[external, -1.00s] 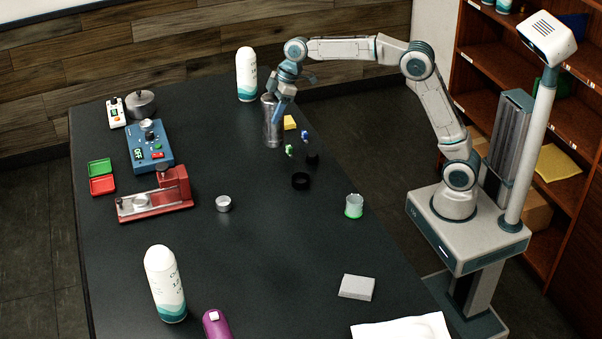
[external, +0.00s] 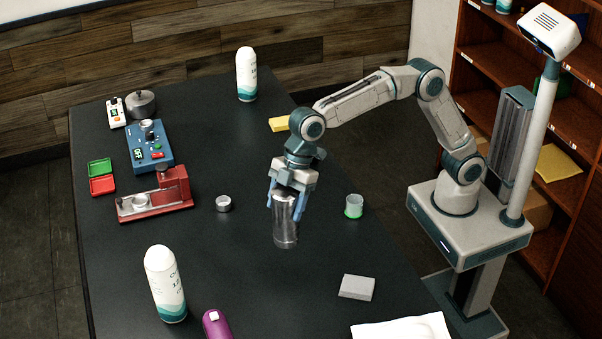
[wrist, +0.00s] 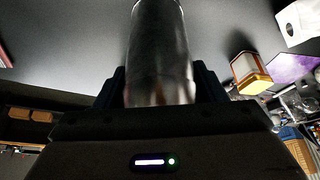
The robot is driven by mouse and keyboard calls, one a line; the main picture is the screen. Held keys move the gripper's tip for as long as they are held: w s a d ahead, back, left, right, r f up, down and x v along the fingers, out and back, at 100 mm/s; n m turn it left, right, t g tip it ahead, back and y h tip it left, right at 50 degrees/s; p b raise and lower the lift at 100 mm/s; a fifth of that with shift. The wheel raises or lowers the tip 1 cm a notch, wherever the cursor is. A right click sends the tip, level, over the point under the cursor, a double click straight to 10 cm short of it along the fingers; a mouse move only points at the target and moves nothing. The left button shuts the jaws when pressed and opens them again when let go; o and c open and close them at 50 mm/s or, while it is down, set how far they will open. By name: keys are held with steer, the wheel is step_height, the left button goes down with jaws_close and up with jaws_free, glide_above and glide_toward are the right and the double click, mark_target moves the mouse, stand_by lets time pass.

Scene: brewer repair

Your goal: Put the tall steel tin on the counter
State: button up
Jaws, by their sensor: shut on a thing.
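The tall steel tin (external: 286,230) is a shiny grey cylinder, upright over the middle of the dark counter (external: 235,275). My gripper (external: 285,207) points down and is shut on the tin's upper part, one blue finger on each side. In the wrist view, the tin (wrist: 160,55) stands out between the dark fingers. I cannot tell whether its base touches the counter or hangs just above it.
A green-based cup (external: 353,206) stands to the right, and a small steel cup (external: 223,203) to the left. A grey block (external: 357,287), a white-teal bottle (external: 165,285) and a purple object (external: 216,325) are toward the front. A red device (external: 160,195) stands left. Counter around the tin's base looks clear.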

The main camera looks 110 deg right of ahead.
steer(key=w+a+f+p, duration=0.2)
steer(key=a+f+p, duration=0.2)
steer(key=a+f, duration=0.7)
steer(key=shift+w+a, duration=0.2)
steer(key=shift+a, duration=0.7)
steer(key=shift+f, duration=0.25)
steer(key=o, duration=1.1)
steer(key=shift+r, duration=0.1)
steer(key=shift+o, duration=0.2)
steer(key=shift+r, duration=0.1)
